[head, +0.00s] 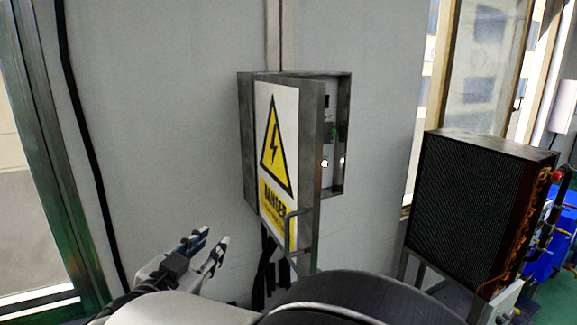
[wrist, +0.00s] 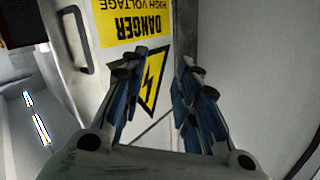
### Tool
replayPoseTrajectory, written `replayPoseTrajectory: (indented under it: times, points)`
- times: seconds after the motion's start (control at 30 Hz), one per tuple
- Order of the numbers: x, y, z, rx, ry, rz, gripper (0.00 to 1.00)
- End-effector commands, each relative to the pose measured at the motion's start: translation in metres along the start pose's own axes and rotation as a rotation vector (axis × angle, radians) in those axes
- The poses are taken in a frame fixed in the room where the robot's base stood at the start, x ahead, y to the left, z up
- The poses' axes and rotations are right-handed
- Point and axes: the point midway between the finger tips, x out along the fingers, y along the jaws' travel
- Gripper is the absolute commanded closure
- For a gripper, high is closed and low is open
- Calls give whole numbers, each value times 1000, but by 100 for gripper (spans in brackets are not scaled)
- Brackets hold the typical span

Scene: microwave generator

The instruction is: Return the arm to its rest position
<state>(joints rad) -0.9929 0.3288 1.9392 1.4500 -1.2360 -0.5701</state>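My gripper (head: 211,250) is at the lower left of the head view, in front of the wall and left of the electrical box's lower part. Its fingers are apart with nothing between them. In the wrist view my gripper (wrist: 160,80) also shows open, with the door's yellow warning sign behind the fingers. The box door (head: 310,125) stands partly open. It carries a danger sign (head: 276,145) and a handle (head: 292,235). The handle also shows in the wrist view (wrist: 75,38), apart from the fingers. The lower end of my arm's links is hidden behind my own body.
The metal box (head: 246,140) is fixed to a grey wall (head: 170,100), with dark cables below it. A black radiator-like unit (head: 465,205) stands at the right, with a blue machine (head: 550,245) beside it. A window frame (head: 60,170) is at the left.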

Motion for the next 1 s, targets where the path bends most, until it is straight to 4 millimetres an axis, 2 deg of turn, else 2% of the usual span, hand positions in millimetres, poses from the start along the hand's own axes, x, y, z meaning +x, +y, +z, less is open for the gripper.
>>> replayPoseTrajectory:
  times: [0.03, 0.17, 0.27, 0.37, 0.47, 0.57, 0.7, 0.8, 0.9, 1.0]
  points:
    - [14, 5, -3, 31, -19, -49, 71]
    - [36, 13, -13, 74, -107, -228, 71]
    - [38, 32, -12, 63, -199, -361, 71]
    - [26, 63, 0, 13, -306, -456, 71]
    - [6, 109, 24, -69, -430, -500, 71]
    - [-21, 170, 58, -165, -569, -484, 71]
    - [-60, 258, 104, -285, -750, -385, 71]
    - [-88, 317, 130, -346, -861, -283, 71]
    - [-112, 365, 149, -388, -950, -182, 71]
    - [-132, 397, 161, -411, -1013, -102, 71]
